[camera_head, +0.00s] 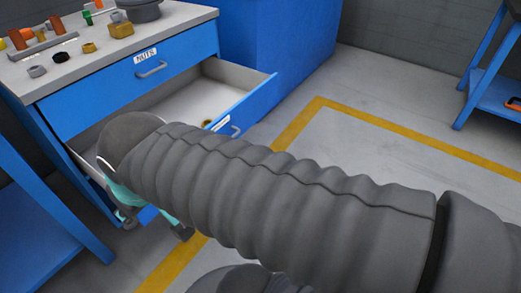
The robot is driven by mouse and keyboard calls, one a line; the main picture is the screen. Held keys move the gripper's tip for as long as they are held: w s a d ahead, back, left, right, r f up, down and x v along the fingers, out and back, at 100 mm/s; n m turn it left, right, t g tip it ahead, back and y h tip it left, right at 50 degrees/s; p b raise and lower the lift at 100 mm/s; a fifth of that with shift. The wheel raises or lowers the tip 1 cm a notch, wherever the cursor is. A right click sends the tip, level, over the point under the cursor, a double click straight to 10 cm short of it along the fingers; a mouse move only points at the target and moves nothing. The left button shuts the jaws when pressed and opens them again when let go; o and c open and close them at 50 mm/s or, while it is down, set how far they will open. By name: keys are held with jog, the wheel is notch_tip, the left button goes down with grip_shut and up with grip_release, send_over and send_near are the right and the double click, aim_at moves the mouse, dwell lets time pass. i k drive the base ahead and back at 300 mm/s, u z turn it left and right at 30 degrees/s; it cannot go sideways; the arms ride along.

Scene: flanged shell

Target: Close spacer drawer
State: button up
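An open drawer with a blue front (259,98) and pale inside (222,88) sticks out of the blue cabinet below a shut drawer labelled "NUTS" (105,88). The open drawer's label is mostly hidden by my arm, so I cannot read whether it says spacer. Part of its handle and a small brass-coloured piece inside show beside my arm. My gripper (157,226), teal with dark tips, is low by the left part of the open drawer's front. Its two fingers look spread apart, with blue between them. I cannot tell whether it touches the drawer.
The cabinet top (88,60) holds several nuts, coloured pieces and a grey round part. A blue frame (45,215) stands close at left, and a blue bench (492,90) at far right. Grey floor with a yellow line (400,141) is clear at right.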

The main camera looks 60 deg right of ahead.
aim_at(233, 96)
jog(key=z, duration=1.1)
jog(key=i, duration=0.55)
jog(key=z, duration=1.65)
jog(key=k, duration=0.9)
jog(key=u, duration=1.4)
